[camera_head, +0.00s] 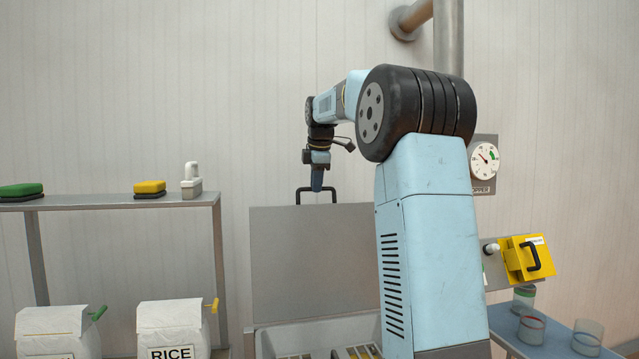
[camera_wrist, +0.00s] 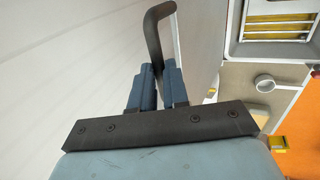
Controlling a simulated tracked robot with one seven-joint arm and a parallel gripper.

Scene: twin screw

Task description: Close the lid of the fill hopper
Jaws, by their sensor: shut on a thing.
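The fill hopper's grey lid (camera_head: 300,255) stands open and upright behind the hopper (camera_head: 335,328), whose opening shows below it. A dark handle (camera_head: 302,196) sticks up from the lid's top edge. My gripper (camera_head: 317,188) points down at this handle and is shut on it. In the wrist view the handle (camera_wrist: 154,28) runs in between the two blue fingers (camera_wrist: 162,88), which hide part of it. The lid's face (camera_wrist: 200,35) and the open hopper (camera_wrist: 232,45) also show there, right of the handle.
A shelf (camera_head: 110,202) with a green brush, a yellow brush and a white bottle stands at left, above white sacks (camera_head: 170,320). A yellow box (camera_head: 520,258), a dial (camera_head: 484,160) and a blue table (camera_head: 510,330) with jars are at right. My arm hides part of the hopper.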

